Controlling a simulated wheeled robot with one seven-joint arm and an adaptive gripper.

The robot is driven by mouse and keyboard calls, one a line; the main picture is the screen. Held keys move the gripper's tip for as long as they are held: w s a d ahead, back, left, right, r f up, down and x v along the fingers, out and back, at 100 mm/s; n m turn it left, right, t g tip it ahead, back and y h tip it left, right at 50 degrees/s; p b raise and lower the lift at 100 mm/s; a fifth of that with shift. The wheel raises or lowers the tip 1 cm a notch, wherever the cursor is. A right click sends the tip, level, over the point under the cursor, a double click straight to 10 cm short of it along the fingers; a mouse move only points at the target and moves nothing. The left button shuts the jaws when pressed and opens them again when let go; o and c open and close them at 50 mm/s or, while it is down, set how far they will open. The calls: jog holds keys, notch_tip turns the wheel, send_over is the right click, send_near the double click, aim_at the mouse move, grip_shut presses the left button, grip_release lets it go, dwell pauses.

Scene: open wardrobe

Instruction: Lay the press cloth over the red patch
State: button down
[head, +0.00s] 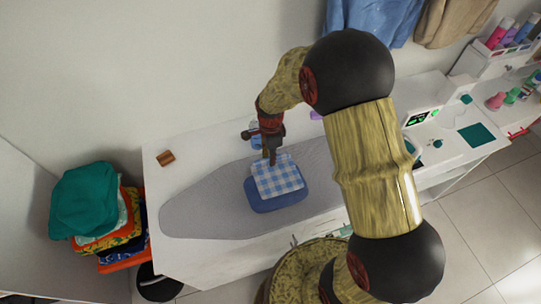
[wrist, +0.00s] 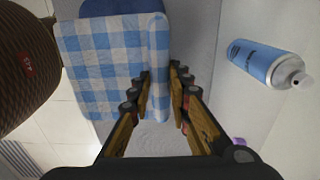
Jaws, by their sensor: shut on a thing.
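The press cloth (head: 278,180) is blue-and-white checked and lies over a folded blue garment (head: 283,201) on the grey ironing board. In the wrist view the cloth (wrist: 105,65) fills the upper left, with a raised fold along its right edge. My gripper (head: 272,161) is at the cloth's far edge; in the wrist view its fingertips (wrist: 160,78) are shut on that edge. Blue garment shows past the cloth at the top of the wrist view (wrist: 120,7). No red patch is visible in either view; whether it is under the cloth I cannot tell.
The ironing board (head: 200,211) has bare room left of the garment. A blue spray can (wrist: 265,62) lies near my gripper's right. A brown block (head: 166,158) sits on the white table. Folded clothes (head: 88,200) are stacked at left; a shelf of bottles (head: 505,38) stands at right.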

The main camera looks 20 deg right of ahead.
jog(key=shift+f+b, duration=1.55)
jog(key=shift+f, duration=1.3)
jog(key=c, duration=1.6)
grip_release()
notch_tip(320, 180, up, 12)
